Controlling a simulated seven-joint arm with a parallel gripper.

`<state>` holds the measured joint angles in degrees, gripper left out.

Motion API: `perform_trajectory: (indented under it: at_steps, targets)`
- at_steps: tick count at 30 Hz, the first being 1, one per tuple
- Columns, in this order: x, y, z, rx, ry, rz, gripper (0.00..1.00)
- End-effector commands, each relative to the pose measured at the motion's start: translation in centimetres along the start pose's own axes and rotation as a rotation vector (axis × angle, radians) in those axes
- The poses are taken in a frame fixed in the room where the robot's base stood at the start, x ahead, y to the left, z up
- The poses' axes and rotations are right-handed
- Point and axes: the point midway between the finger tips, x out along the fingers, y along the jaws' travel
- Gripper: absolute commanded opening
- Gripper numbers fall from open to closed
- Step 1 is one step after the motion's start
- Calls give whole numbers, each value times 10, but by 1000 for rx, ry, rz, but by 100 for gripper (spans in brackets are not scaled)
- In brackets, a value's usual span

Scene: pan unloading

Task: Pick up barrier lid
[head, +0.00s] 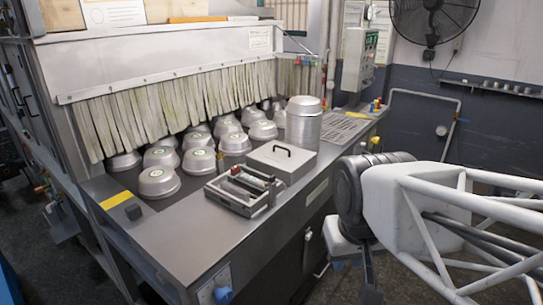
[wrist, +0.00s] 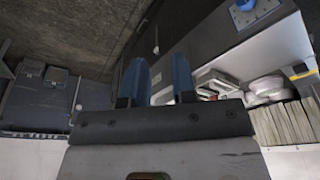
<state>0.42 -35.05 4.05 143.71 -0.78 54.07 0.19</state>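A light grey square lid or box top with a black handle (head: 281,157) sits on the metal counter (head: 185,235) in the head view. It looks like the barrier lid, though I cannot be sure. My gripper (wrist: 158,78) shows two blue fingers spread apart with nothing between them in the wrist view. In the head view my arm is at the right, in front of the counter and well apart from the lid; the fingers are mostly hidden there. The lid is hard to make out in the wrist view.
A metal frame device (head: 240,190) stands just in front of the lid. A tall silver canister (head: 303,124) stands behind it. Several upturned metal pans (head: 159,181) sit under a strip curtain (head: 165,104). The counter's front left is mostly clear.

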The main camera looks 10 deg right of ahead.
Motion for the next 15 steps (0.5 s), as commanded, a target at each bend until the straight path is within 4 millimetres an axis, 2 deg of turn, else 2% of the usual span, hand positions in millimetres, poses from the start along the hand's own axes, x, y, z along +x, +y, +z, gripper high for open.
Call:
perform_trajectory:
  at_steps: [5,15]
  targets:
    - [-6,1,-32,-35,-7,5,25]
    - [-18,2,-120,-136,-21,19,25]
